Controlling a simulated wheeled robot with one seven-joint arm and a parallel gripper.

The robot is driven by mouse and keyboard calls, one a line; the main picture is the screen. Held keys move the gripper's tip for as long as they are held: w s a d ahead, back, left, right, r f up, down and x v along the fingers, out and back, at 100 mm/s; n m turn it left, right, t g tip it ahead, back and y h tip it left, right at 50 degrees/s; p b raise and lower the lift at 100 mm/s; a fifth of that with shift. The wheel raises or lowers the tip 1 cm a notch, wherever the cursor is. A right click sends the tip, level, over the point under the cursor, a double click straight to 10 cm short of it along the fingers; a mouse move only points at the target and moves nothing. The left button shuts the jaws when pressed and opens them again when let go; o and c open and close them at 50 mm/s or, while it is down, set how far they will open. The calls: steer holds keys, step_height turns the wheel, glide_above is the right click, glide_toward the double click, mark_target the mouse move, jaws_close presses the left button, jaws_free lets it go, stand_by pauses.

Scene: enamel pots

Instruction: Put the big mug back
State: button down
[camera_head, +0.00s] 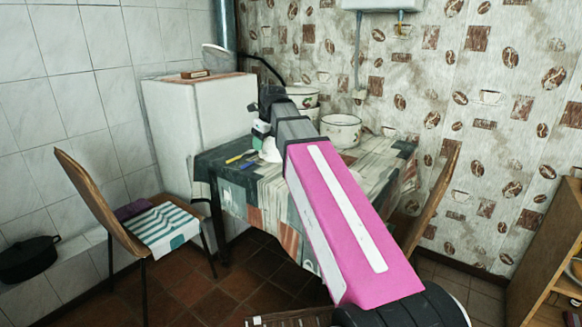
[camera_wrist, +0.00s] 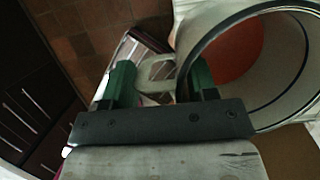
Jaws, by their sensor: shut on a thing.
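The big mug (camera_wrist: 280,55), pale with a dark rim, fills the right of the wrist view. Its mouth faces the camera, and a reddish-orange patch shows inside. Its pale handle lies between the green fingers of my gripper (camera_wrist: 157,84), which is shut on the mug. In the head view my gripper (camera_head: 262,126) is beyond my pink arm, over the far left part of the table, and is small and partly hidden. A white shape below it is too small to identify surely.
The table (camera_head: 237,197) has a patterned cloth. A white pot (camera_head: 341,131) and stacked pots (camera_head: 301,97) stand at its back. A yellow and a blue item lie near its left edge. A white cabinet (camera_head: 200,120) is behind left; chairs (camera_head: 100,205) flank the table.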

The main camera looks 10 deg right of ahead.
steer(key=w+d+f, duration=0.4)
steer(key=w+d, duration=0.1)
steer(key=w+d+f, duration=0.3)
steer(key=shift+w+d, duration=0.1)
steer(key=shift+d, duration=0.1)
steer(key=shift+f, duration=1.95)
steer(key=shift+c, duration=2.1)
jaws_free()
steer(key=shift+f, duration=0.1)
steer(key=v, duration=1.2)
